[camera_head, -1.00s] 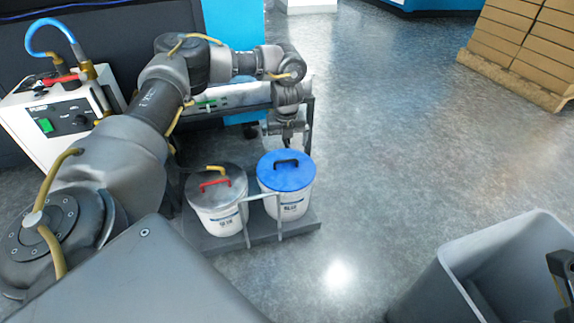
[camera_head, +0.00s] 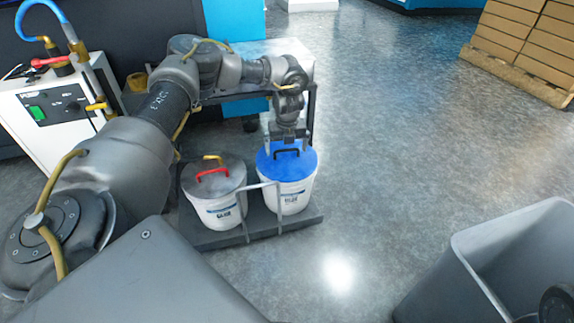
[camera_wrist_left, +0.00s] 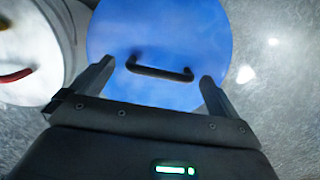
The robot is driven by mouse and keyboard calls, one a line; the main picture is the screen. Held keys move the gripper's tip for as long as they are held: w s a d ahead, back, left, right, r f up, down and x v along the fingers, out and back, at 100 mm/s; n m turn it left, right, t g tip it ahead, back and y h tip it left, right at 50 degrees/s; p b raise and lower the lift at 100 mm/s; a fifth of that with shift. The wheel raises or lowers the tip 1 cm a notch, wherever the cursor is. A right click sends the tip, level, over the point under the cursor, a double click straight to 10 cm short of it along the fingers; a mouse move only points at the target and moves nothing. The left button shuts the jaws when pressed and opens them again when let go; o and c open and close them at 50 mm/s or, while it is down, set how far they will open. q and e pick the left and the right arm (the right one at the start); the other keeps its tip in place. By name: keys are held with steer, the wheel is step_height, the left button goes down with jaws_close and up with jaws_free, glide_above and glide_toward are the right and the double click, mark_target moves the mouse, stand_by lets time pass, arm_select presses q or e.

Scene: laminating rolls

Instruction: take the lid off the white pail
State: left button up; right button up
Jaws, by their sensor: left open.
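Two white pails stand side by side in a low rack. The right one (camera_head: 285,197) has a blue lid (camera_head: 303,165) with a black handle (camera_head: 286,152). The left one (camera_head: 216,211) has a grey lid (camera_head: 222,179) with a red handle (camera_head: 212,172). My left gripper (camera_head: 288,145) is open and points down just over the blue lid. In the left wrist view its fingers (camera_wrist_left: 157,75) are on either side of the black handle (camera_wrist_left: 160,72), apart from it, with the blue lid (camera_wrist_left: 160,35) behind. My right gripper does not show.
The rack's platform (camera_head: 222,238) has upright grey bars in front of the pails. A grey bin (camera_head: 470,262) stands at lower right. A white machine (camera_head: 42,120) with hoses is at left. Boxes (camera_head: 530,40) are stacked at far right. The floor between is clear.

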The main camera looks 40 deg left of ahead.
arm_select(q)
step_height(320, 180, down, 2)
steer(key=shift+w+a+f+b, duration=0.1)
steer(key=shift+w+b, duration=0.05)
steer(key=shift+b, duration=0.2)
steer(key=c, duration=0.9)
